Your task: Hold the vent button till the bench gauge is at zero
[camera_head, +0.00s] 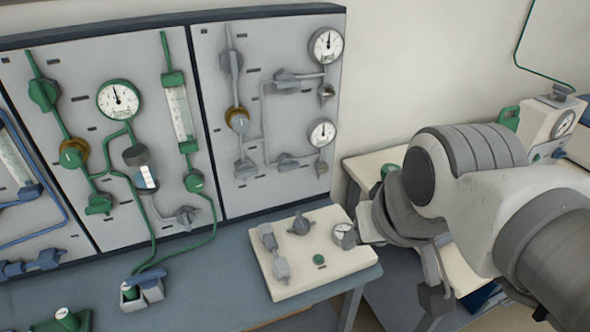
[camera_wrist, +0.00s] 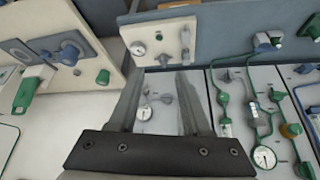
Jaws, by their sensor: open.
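The white bench box (camera_head: 290,283) stands on the blue-grey bench and carries a green button (camera_head: 319,260), several grey knobs and a small round gauge (camera_head: 344,235) at its right end. The gauge's needle is too small to read. The box also shows at the top of the wrist view (camera_wrist: 172,22), with its gauge (camera_wrist: 138,48) and green button (camera_wrist: 158,37). My gripper (camera_wrist: 161,85) is open and empty, its two fingers apart. My arm reaches in from the right in the head view, beside the gauge end of the box. Nothing of mine visibly touches the button.
A tall grey panel (camera_head: 270,190) with pipes, valves and dials stands behind the bench (camera_head: 225,262). A green-rimmed dial (camera_head: 119,99) is on its middle section. A white side table (camera_head: 372,165) and a white instrument (camera_head: 540,122) lie to the right, partly behind my arm.

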